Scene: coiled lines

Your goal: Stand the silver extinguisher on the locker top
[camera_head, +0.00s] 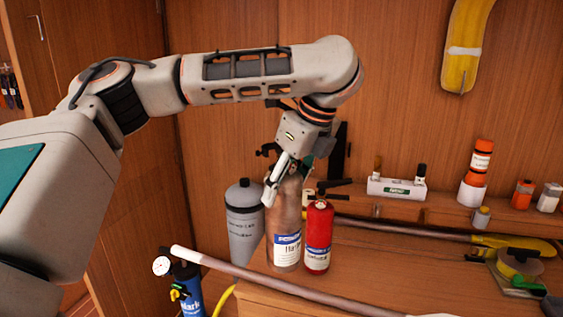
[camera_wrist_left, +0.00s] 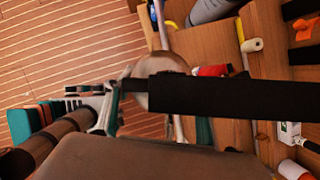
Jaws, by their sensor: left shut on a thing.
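The silver extinguisher (camera_head: 284,225) is a tall cylinder with a warm metallic sheen and a blue and white label. It is upright at the left end of the wooden locker top (camera_head: 375,268); I cannot tell if its base touches the wood. My left gripper (camera_head: 281,178) comes down from above and is shut on its upper end, hiding its head. In the left wrist view its rounded shoulder (camera_wrist_left: 165,64) shows partly behind the dark gripper parts. My right gripper is in neither view.
A red extinguisher (camera_head: 318,238) stands close on the right, a grey cylinder (camera_head: 244,222) close on the left. A pale pole (camera_head: 270,282) crosses in front. A blue cylinder with a gauge (camera_head: 187,290) is at front left. Another pole (camera_head: 400,228) lies behind; clear wood lies right of the red extinguisher.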

